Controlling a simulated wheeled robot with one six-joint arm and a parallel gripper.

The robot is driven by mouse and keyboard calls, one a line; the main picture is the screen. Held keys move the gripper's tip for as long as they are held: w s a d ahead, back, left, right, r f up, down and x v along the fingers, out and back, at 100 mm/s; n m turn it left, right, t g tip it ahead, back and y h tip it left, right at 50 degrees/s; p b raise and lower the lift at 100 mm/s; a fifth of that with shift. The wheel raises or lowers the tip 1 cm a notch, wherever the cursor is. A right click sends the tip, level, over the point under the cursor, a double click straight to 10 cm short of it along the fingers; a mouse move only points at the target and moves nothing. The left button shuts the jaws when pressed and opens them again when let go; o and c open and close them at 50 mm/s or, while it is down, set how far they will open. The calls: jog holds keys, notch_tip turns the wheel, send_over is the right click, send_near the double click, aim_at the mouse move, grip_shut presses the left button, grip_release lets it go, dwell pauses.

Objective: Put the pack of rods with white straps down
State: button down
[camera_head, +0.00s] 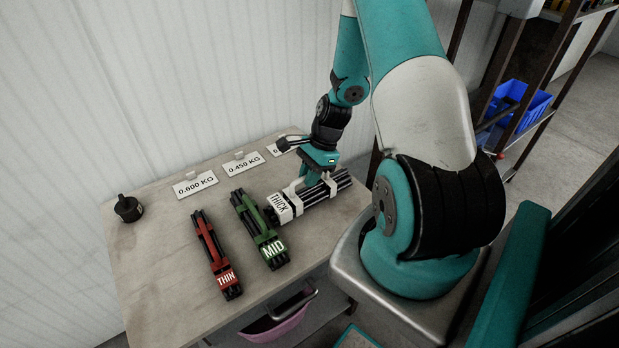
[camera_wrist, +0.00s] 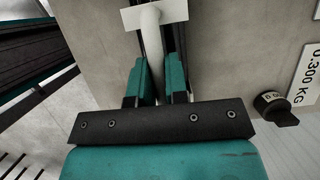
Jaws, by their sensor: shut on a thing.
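The pack of rods with white straps (camera_head: 318,196), labelled THICK, is in my gripper (camera_head: 312,178) at the right part of the table in the head view. It lies roughly level, and I cannot tell whether it touches the table. In the wrist view, my gripper (camera_wrist: 160,92) is shut on a white strap of the pack (camera_wrist: 154,45); the white label plate shows at the top. The rest of the pack is partly hidden by the fingers.
A green MID pack (camera_head: 258,230) and a red THIN pack (camera_head: 216,254) lie on the table (camera_head: 160,280) to the left. Cards reading 0.600 KG (camera_head: 195,184) and 0.450 KG (camera_head: 244,162) stand along the back. A black weight (camera_head: 128,208) is at far left. The front-left tabletop is clear.

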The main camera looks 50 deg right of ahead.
jog(key=shift+f, duration=0.55)
jog(key=shift+f, duration=0.1)
jog(key=c, duration=1.1)
grip_release()
jog(key=b+v, duration=0.1)
jog(key=v, duration=1.1)
jog(key=a+r+n, duration=0.6)
jog(key=a+n, duration=0.1)
jog(key=a, duration=0.4)
jog(key=a+r+n, duration=0.6)
jog(key=a+n, duration=0.1)
jog(key=a, duration=0.3)
jog(key=s+a+r+n, duration=0.2)
jog(key=s+a+n, duration=0.2)
jog(key=s+a+r+n, duration=0.2)
jog(key=s+a+n, duration=0.2)
jog(key=a+n, duration=0.1)
jog(key=s+a+r+n+g, duration=0.1)
jog(key=s+a+r+n, duration=0.1)
jog(key=s+a+n, duration=0.2)
jog(key=shift+s+a+r+n, duration=0.2)
jog(key=shift+s+a+n, duration=0.15)
jog(key=shift+n, duration=0.25)
